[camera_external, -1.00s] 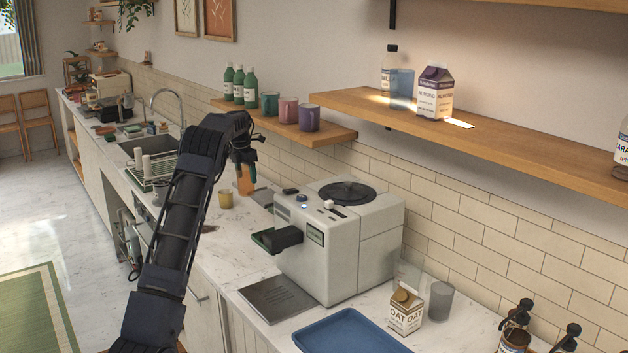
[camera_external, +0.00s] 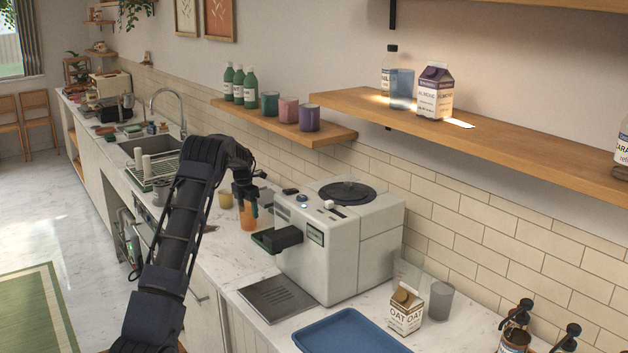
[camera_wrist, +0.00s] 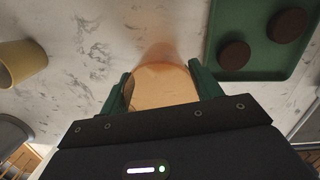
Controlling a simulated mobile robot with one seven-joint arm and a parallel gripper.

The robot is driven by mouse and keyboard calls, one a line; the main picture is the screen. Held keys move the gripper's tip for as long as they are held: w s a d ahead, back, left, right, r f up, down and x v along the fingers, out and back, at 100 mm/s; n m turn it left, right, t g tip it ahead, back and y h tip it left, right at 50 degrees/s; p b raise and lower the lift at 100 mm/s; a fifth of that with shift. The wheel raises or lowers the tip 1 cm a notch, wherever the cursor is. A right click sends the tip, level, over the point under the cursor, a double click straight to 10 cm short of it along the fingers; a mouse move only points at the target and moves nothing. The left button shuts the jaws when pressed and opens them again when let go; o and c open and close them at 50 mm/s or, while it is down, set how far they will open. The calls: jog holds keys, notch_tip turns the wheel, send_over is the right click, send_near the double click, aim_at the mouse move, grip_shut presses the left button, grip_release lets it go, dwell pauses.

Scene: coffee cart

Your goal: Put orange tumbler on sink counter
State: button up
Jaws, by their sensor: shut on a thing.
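The orange tumbler (camera_external: 247,217) is between the fingers of my gripper (camera_external: 246,197), left of the white coffee machine in the external view. In the wrist view the tumbler (camera_wrist: 162,88) sits between the two green fingers of my gripper (camera_wrist: 161,90), which touch its sides. Its lower part reaches toward the marble surface; whether it touches that surface is hard to tell. The sink (camera_external: 133,147) and its counter (camera_external: 108,136) are farther back on the left, beyond the drying rack.
A yellow cup (camera_wrist: 20,62) is left of the tumbler; a green tray (camera_wrist: 245,72) with dark round items is to its right. The coffee machine (camera_external: 345,240) stands close by on the right. A shelf with mugs (camera_external: 288,110) hangs above. A dish rack (camera_external: 152,172) stands before the sink.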

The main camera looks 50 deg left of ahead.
jog(key=shift+f, duration=0.3)
jog(key=shift+f, duration=0.1)
jog(key=o, duration=1.1)
notch_tip(320, 180, up, 12)
jog(key=s, duration=0.1)
jog(key=shift+s+d, duration=0.15)
jog(key=shift+s, duration=0.1)
